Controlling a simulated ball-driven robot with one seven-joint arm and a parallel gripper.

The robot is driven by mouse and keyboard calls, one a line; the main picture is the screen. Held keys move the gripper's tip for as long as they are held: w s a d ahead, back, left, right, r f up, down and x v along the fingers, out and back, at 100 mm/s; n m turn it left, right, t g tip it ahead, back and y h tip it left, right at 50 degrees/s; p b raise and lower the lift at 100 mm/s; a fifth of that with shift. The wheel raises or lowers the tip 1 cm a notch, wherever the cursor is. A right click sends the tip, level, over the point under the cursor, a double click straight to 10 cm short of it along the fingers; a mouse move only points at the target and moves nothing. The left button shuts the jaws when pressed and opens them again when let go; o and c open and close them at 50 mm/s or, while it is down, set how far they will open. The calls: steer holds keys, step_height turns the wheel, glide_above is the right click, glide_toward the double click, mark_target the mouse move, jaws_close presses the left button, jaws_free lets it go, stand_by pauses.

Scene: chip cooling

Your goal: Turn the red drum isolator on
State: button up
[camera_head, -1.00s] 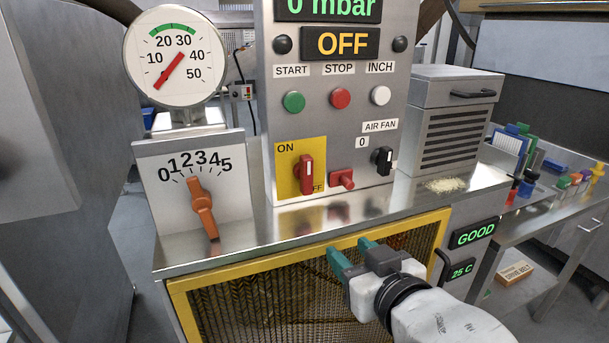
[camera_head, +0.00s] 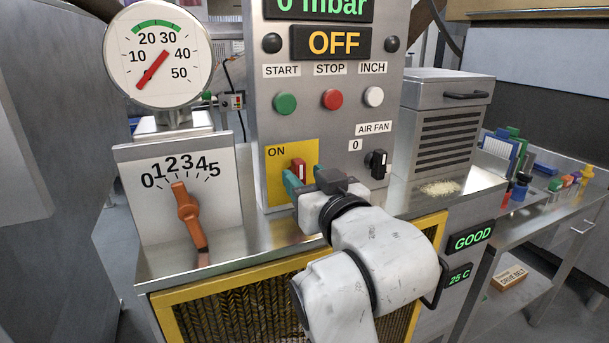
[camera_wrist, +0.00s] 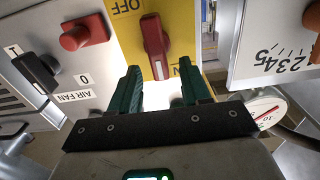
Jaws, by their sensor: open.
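The red drum isolator (camera_head: 299,166) is a red handle on a yellow plate (camera_head: 277,157) low on the grey control panel. In the wrist view the handle (camera_wrist: 152,36) shows upside down, roughly upright, between the OFF label at the top and the partly covered ON label at lower right. My gripper (camera_head: 304,178) is open and empty in front of the plate and hides the handle's lower part in the head view. In the wrist view the green fingers of my gripper (camera_wrist: 160,76) stand to either side of the handle's near end, with gaps visible.
An orange dial lever (camera_head: 187,207) on a numbered plate stands left. The panel display (camera_head: 331,43) reads OFF. A steel ledge (camera_head: 232,236) runs below.

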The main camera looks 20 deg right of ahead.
steer(key=shift+w, duration=0.65)
steer(key=shift+c, duration=0.4)
jaws_close()
